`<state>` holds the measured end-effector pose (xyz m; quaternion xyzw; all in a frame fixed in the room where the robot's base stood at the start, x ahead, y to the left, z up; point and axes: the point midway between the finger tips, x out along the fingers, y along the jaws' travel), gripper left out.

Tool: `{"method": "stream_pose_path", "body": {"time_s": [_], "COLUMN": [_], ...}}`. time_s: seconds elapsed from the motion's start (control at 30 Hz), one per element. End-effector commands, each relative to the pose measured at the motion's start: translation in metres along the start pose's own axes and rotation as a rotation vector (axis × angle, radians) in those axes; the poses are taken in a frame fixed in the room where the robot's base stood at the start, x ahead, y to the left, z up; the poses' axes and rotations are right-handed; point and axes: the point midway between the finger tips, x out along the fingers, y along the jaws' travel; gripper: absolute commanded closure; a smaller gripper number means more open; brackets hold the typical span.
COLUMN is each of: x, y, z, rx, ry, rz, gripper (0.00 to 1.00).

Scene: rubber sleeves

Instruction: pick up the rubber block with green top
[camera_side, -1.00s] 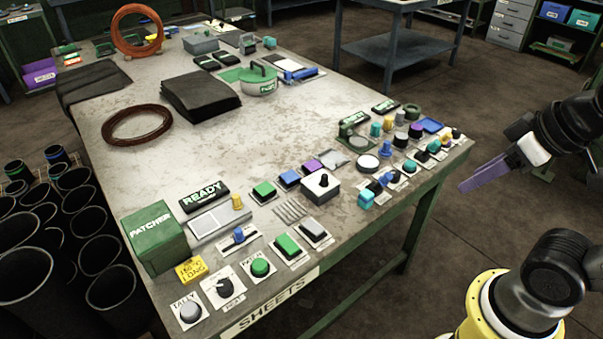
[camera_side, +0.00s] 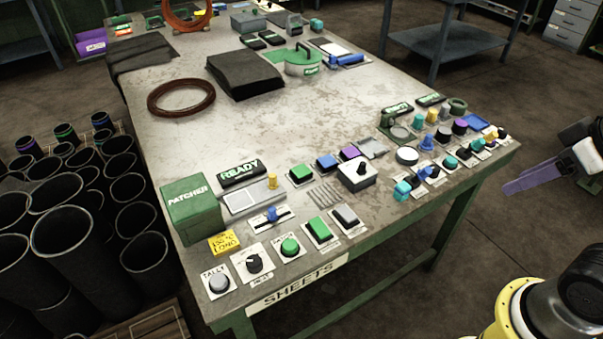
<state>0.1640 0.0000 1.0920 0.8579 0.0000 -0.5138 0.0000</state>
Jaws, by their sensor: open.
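A small dark block with a green top (camera_side: 302,175) sits on the table, left of a similar blue-topped block (camera_side: 328,163) and a purple-topped one (camera_side: 350,154). A green rectangular piece on a white plate (camera_side: 318,230) lies nearer the front edge. My gripper (camera_side: 512,187), with purple fingers, is at the right of the side view, beyond the table's right edge. It is open, empty and well apart from the green-topped block. Its fingers point left, and they overlap in this view.
A black READY sign (camera_side: 240,172) is to the left. Many knobs and buttons line the right edge. The table's middle (camera_side: 300,120) is clear.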

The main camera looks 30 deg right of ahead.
Motion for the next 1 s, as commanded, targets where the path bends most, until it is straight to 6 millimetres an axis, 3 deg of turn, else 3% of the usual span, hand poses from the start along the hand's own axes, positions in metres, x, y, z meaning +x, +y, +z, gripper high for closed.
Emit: {"method": "stream_pose_path", "body": {"time_s": [0.4,0.67,1.0], "x": [0.0,0.0,-0.0001], "y": [0.0,0.0,0.0], "z": [0.0,0.0,0.0], "rx": [0.0,0.0,-0.018], "ry": [0.0,0.0,0.0], "rz": [0.0,0.0,0.0], "gripper": [0.5,0.05,0.05]}}
